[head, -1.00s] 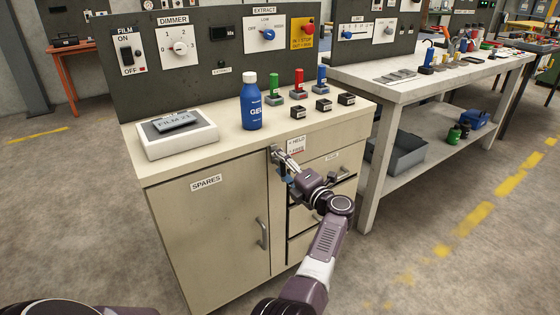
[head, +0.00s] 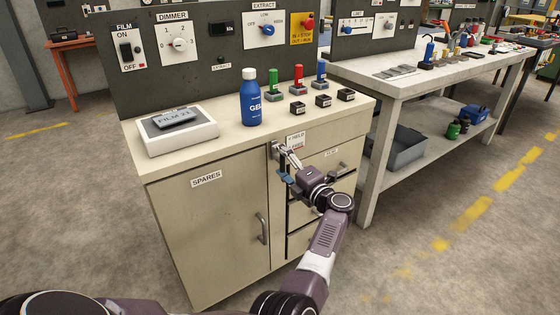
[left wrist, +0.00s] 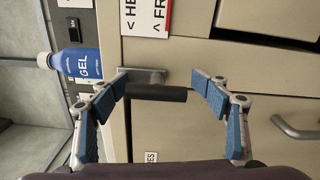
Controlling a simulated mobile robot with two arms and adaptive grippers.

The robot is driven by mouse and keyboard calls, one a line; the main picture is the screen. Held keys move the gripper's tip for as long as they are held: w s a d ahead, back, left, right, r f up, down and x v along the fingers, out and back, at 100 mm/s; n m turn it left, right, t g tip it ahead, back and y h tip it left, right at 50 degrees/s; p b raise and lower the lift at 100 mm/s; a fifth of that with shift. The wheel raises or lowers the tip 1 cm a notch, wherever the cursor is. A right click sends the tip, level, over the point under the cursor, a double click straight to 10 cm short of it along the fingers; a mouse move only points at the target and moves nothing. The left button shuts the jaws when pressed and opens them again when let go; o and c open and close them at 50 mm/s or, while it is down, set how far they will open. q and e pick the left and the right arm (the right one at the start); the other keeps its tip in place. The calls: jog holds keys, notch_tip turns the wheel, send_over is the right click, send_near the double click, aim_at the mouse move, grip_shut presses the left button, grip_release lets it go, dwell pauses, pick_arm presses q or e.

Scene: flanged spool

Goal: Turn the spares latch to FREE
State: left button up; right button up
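The spares latch (left wrist: 157,93) shows in the left wrist view as a dark bar on a grey metal mount. In the head view, the latch (head: 275,149) is at the top of the narrow strip beside the SPARES door (head: 215,222), partly hidden by my gripper. My left gripper (left wrist: 160,80) is open, one blue-padded finger on each side of the bar. The left finger is close to the bar's end; I cannot tell whether it touches. In the head view the left gripper (head: 287,165) is at the cabinet front. A HELD/FREE label (head: 295,140) is beside the latch. My right gripper is not in view.
Drawers with handles (head: 333,174) are close on the right of the gripper. The SPARES door handle (head: 262,229) is below. A blue GEL bottle (head: 250,100) and several coloured pegs and blocks stand on the top above. The floor in front is open.

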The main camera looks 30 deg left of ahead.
pick_arm(q)
jog(key=shift+o, duration=0.3)
jog(key=shift+a+r, duration=0.1)
jog(key=shift+r, duration=0.05)
